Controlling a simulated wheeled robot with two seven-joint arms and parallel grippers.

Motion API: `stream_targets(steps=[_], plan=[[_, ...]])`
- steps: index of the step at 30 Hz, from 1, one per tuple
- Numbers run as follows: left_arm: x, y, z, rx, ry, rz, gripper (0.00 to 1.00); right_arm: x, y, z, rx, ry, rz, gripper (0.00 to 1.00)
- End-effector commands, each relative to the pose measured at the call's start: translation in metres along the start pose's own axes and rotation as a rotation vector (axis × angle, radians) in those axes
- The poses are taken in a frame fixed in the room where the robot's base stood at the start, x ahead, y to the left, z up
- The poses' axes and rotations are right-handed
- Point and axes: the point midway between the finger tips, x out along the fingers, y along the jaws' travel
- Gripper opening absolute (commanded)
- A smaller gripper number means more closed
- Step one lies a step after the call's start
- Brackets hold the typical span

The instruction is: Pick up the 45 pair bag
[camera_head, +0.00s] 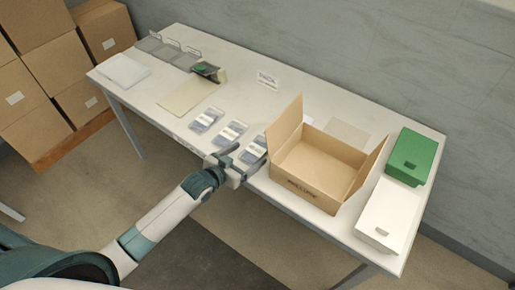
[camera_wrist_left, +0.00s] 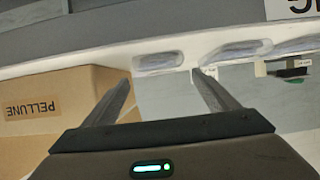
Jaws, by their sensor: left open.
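Three flat clear bags with white labels lie in a row on the table: a left bag (camera_head: 206,121), a middle bag (camera_head: 230,132) and a right bag (camera_head: 255,148). The label print is too small to tell which is the 45 pair bag. My left gripper (camera_head: 238,161) is open and empty at the table's front edge, by the right bag. In the left wrist view its two fingers (camera_wrist_left: 163,78) stand apart, with the bag nearest the box (camera_wrist_left: 158,62) beyond and between their tips. My right gripper is not in view.
An open cardboard box (camera_head: 313,191) stands close right of the bags. Farther right are a green box (camera_head: 412,157) and a white box (camera_head: 389,216). A hand press (camera_head: 208,72), a beige mat (camera_head: 187,97) and wire trays (camera_head: 168,51) are at the back left.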

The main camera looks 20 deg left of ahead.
Motion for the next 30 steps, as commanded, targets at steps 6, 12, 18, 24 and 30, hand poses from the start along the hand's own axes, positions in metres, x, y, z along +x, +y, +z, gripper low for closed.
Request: stream_targets(steps=[6,12,18,24,30], plan=[[0.001,0.0,0.0,0.0,0.0,0.0,0.8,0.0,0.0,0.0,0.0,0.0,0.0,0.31],[0.003,0.0,0.0,0.0,0.0,0.0,0.8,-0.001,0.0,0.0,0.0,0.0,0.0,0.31],[0.015,-0.001,-0.001,-0.001,-0.001,0.0,0.8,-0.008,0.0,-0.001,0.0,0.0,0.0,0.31],[0.037,-0.002,0.0,-0.001,-0.001,0.0,0.8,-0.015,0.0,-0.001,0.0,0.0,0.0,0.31],[0.051,-0.002,0.001,0.0,0.0,-0.001,0.8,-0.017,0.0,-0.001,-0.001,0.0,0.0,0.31]])
